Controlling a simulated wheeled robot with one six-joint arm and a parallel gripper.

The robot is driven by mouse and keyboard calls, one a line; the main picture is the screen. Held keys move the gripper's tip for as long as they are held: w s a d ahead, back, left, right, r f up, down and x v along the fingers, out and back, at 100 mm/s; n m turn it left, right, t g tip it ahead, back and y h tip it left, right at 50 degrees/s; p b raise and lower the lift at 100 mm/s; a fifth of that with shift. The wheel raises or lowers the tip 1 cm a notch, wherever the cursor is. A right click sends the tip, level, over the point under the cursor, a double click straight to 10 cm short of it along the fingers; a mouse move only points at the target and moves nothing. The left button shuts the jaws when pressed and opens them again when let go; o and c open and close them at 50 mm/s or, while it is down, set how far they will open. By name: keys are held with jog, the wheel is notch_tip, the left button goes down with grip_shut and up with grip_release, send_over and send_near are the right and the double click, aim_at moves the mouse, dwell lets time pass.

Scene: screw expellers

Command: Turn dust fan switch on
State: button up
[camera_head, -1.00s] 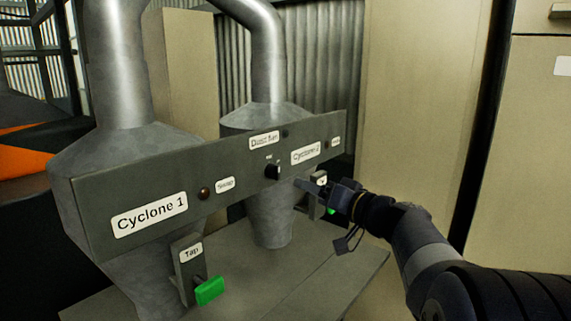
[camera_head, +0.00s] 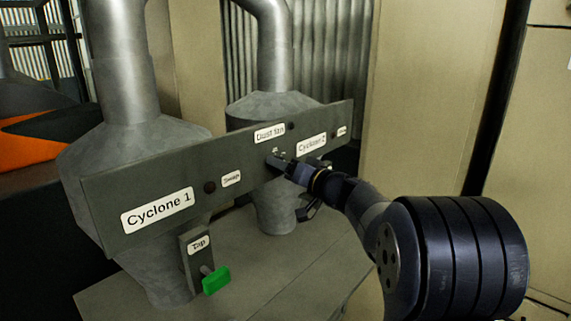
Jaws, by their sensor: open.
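The dust fan label (camera_head: 270,132) is on the long grey panel (camera_head: 110,200) in front of the two cyclones. In the earlier frame a black knob switch shows below this label. Now my gripper (camera_head: 279,162) is at that spot and largely hides the switch. My gripper is open, with its fingertips at or very close to the panel. I cannot tell whether the fingers touch the switch or stand around it.
The Cyclone 1 label (camera_head: 157,209) and a tap with a green handle (camera_head: 216,280) are at the left. The Cyclone 2 label (camera_head: 311,143) is just right of my gripper. A grey base plate (camera_head: 240,260) lies below. Beige cabinets (camera_head: 430,90) stand at the right.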

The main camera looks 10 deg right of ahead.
jog(key=shift+c, duration=0.4)
jog(key=c, duration=0.9)
jog(key=shift+b, duration=0.3)
jog(key=shift+r+m+g+b, duration=0.2)
jog(key=shift+m+b, duration=0.6)
jog(key=shift+m, duration=2)
jog(key=shift+f+m+g+b, duration=0.1)
jog(key=shift+m+g+b, duration=0.45)
jog(key=shift+m, duration=2.25)
